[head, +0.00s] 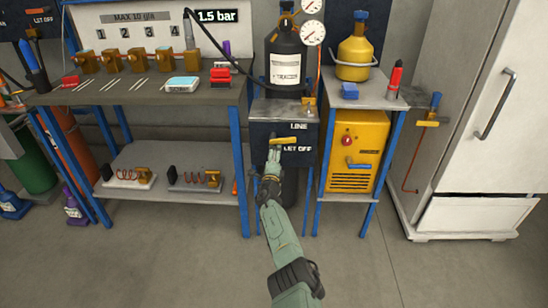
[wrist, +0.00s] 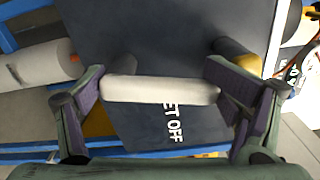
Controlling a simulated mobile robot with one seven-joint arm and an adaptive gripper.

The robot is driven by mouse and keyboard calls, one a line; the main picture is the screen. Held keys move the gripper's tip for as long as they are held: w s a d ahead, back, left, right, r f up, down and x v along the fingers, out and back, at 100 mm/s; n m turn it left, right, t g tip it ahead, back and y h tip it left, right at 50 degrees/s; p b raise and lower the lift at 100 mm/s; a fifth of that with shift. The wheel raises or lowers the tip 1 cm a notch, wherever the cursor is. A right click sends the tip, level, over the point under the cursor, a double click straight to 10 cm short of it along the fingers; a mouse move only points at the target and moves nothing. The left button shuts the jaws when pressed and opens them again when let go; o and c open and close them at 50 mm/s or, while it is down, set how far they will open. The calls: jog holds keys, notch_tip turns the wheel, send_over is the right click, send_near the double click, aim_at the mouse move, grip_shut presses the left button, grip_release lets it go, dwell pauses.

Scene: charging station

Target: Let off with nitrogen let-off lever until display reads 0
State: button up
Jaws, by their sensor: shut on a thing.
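My gripper (head: 272,158) reaches up to the box from below and is shut on the lever; the wrist view shows a finger of my gripper (wrist: 160,84) at each end of the bar. The display (head: 216,16) reads 1.5 bar.
A yellow cabinet (head: 355,150) is to the right, a white fridge (head: 470,120) farther right. A workbench (head: 150,92) with brass valves is at left. The floor in front is clear.

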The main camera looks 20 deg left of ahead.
jog(key=shift+s+a+r+n, duration=0.15)
jog(key=shift+a+n, duration=0.1)
jog(key=shift+a, duration=0.2)
jog(key=shift+s+a+r+n, duration=0.15)
jog(key=shift+a+n, duration=0.1)
jog(key=shift+a, duration=0.15)
jog(key=shift+f+n+p, duration=0.15)
jog(key=shift+n+p, duration=0.25)
jog(key=shift+n, duration=0.1)
jog(key=shift+a, duration=0.1)
jog(key=o, duration=1.3)
jog(key=shift+c, duration=0.2)
jog(key=o, duration=0.3)
jog(key=shift+f, duration=0.1)
jog(key=shift+w+d, duration=0.2)
jog(key=shift+d, duration=0.4)
jog(key=shift+d+p+v, duration=0.15)
jog(key=shift+p+v, duration=1.95)
jog(key=shift+v, duration=1)
jog(key=shift+d+p+v, duration=0.2)
jog(key=shift+p+v, duration=1.85)
jog(key=shift+v, duration=1.05)
